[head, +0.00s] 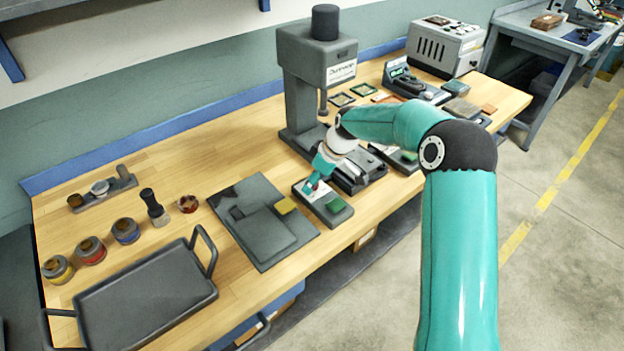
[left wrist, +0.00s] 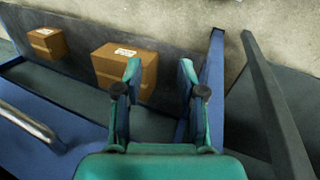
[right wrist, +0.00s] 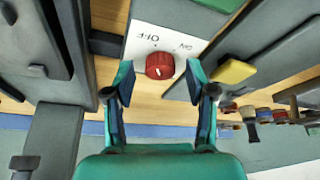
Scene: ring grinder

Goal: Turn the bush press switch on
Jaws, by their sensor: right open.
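The switch is a red round knob (right wrist: 159,65) on a white plate (right wrist: 140,35) marked OFF and ON in the right wrist view. A small white mark shows on the knob; which label it points to I cannot tell. In the head view the switch box (head: 340,216) lies at the front table edge, before the grey press (head: 297,90). My right gripper (right wrist: 159,82) is open, its fingertips on either side of the knob, apparently not touching it. It also shows in the head view (head: 313,183), over the box. My left gripper (left wrist: 160,75) is open and empty, seen only in the left wrist view.
A dark mat with plates (head: 262,237) and a black tray (head: 150,292) lie left of the switch box. Cardboard boxes (left wrist: 122,62) sit on a low shelf near my left gripper.

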